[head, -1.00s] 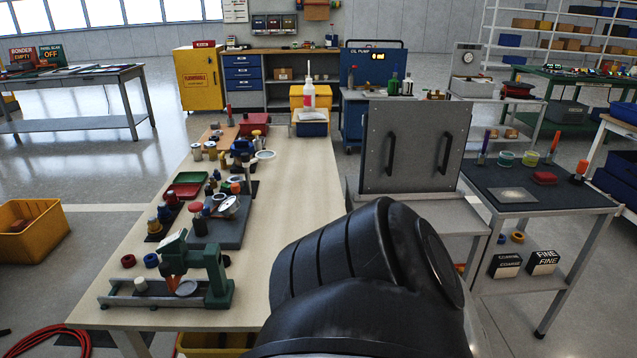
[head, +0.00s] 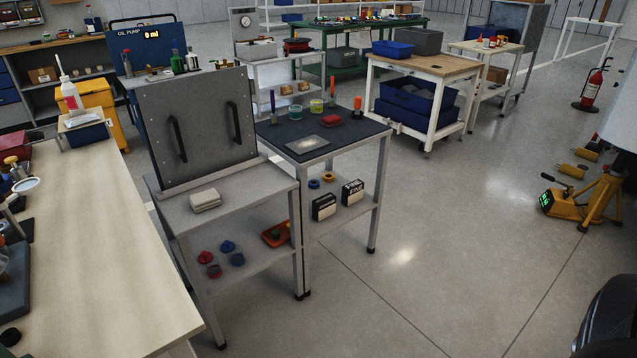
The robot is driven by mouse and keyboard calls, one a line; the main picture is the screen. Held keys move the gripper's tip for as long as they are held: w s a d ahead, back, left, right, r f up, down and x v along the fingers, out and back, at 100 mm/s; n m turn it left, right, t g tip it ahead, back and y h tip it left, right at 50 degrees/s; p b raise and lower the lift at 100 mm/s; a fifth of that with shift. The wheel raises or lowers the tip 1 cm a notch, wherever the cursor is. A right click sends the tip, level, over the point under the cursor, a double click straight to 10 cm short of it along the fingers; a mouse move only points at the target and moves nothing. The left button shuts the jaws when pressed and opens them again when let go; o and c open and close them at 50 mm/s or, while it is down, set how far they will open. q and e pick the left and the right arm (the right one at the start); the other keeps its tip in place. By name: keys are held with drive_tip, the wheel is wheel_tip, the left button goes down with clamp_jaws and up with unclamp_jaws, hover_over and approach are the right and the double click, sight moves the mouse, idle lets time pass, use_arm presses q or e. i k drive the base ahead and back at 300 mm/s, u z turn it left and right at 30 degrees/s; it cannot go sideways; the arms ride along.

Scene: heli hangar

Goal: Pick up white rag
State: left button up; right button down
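A folded white rag (head: 206,200) lies flat on the grey top of a small metal stand (head: 262,181), in front of an upright grey panel with two black handles (head: 203,130). It lies near the left part of that top, and nothing covers it. A flat pale sheet (head: 307,144) lies on the dark mat of the adjoining table. Neither of my grippers shows in the head view.
A long pale workbench (head: 95,240) runs along the left. Open floor (head: 400,270) lies to the right. A yellow jack (head: 585,200) stands at far right.

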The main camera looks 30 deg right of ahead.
sight(206, 200)
drive_tip(key=z, duration=1.8)
drive_tip(key=i, duration=2.85)
drive_tip(key=u, duration=4.2)
drive_tip(key=i, duration=0.45)
